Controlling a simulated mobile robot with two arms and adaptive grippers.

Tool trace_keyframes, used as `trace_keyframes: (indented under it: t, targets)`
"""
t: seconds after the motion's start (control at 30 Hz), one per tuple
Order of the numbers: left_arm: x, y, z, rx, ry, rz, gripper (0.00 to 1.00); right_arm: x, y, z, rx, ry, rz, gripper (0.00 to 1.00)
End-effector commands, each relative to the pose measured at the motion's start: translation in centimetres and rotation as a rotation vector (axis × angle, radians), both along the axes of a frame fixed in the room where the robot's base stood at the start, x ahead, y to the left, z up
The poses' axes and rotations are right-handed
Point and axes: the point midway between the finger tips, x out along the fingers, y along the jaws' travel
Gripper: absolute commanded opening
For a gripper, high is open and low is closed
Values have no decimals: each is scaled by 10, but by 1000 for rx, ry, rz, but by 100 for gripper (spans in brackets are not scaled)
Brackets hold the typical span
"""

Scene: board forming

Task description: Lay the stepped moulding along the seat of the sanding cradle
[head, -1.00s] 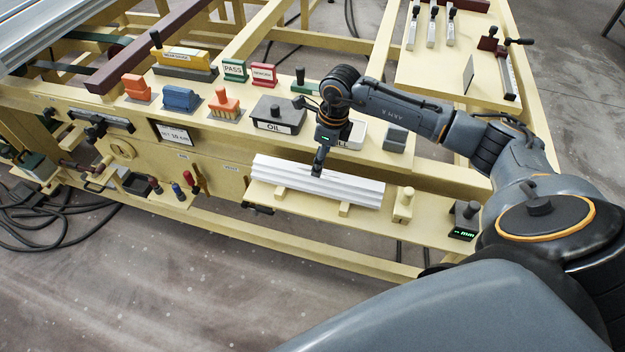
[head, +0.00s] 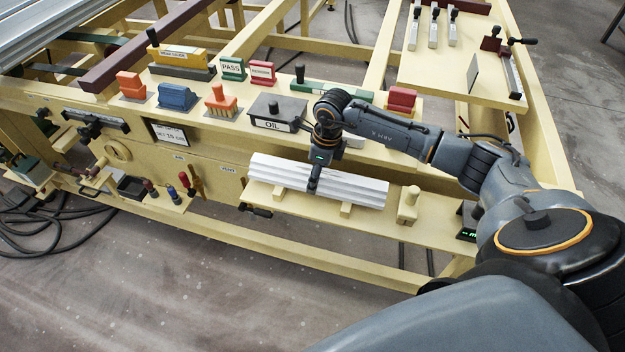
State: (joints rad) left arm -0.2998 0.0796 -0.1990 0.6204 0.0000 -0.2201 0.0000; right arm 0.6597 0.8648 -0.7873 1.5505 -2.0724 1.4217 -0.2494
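The white stepped moulding (head: 358,190) lies lengthwise on the pale yellow front shelf (head: 385,217), resting on small wooden supports (head: 346,210). My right gripper (head: 313,187) points down at the moulding near its middle, its tip overlapping the stepped face. I cannot tell whether it touches, or whether the fingers are open or shut. I cannot tell for sure which fixture is the sanding cradle. My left gripper is out of view.
Behind the moulding, the bench top holds an OIL box (head: 275,112), an orange brush (head: 221,101), a blue block (head: 177,97) and a red block (head: 402,98). A wooden peg (head: 408,203) stands right of the moulding. Tools hang at the left front.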

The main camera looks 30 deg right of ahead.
Motion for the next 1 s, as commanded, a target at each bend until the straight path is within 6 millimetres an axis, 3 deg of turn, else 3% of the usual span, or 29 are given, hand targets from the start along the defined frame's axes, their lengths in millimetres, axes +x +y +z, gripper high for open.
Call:
trace_keyframes:
  t: [0.03,0.33,0.57,1.0]
  targets:
    - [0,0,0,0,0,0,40,0,0,0,0,0,0,59]
    - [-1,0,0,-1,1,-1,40,0,-1,0,-1,0,-1,0]
    - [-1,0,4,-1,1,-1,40,1,-1,7,0,-4,-1,0]
    - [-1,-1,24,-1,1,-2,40,1,0,40,0,-4,0,0]
